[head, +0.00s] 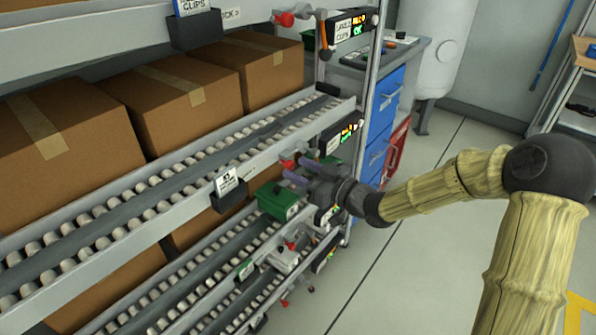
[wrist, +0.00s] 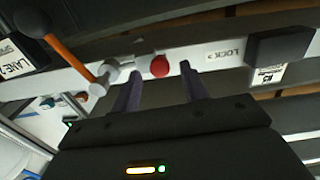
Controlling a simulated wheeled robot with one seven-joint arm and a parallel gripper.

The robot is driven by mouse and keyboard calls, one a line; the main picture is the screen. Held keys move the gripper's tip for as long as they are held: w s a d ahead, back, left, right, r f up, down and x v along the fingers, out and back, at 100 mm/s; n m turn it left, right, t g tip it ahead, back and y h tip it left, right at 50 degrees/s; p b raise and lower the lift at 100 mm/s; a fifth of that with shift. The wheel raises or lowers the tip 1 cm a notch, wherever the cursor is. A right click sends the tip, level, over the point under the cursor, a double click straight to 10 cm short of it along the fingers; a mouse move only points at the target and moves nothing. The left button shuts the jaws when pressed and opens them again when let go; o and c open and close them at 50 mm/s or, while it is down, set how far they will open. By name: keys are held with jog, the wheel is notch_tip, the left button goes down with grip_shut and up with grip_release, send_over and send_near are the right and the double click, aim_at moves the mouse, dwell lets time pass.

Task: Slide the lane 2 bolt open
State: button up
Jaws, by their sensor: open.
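The lane 2 bolt shows in the wrist view as a grey rod (wrist: 118,70) with a red round knob (wrist: 160,66) on the pale rail. In the head view its red knob (head: 287,164) is small at the middle rail. My gripper (wrist: 160,72) is open, with its two purple fingers on either side of the knob in the picture. I cannot tell whether either finger touches it. In the head view my gripper (head: 293,172) is at the front end of the middle lane, partly covering the bolt.
The lane 2 panel (head: 340,135) is lit beside the bolt. An orange handle (wrist: 70,45) with a black end stands left of it. A black label holder (wrist: 280,45) is at right. A green bin (head: 278,201) sits below. Grey floor is open at right.

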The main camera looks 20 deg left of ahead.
jog(key=shift+w+a, duration=0.2)
jog(key=shift+a, duration=0.3)
jog(key=shift+c, duration=0.5)
grip_shut()
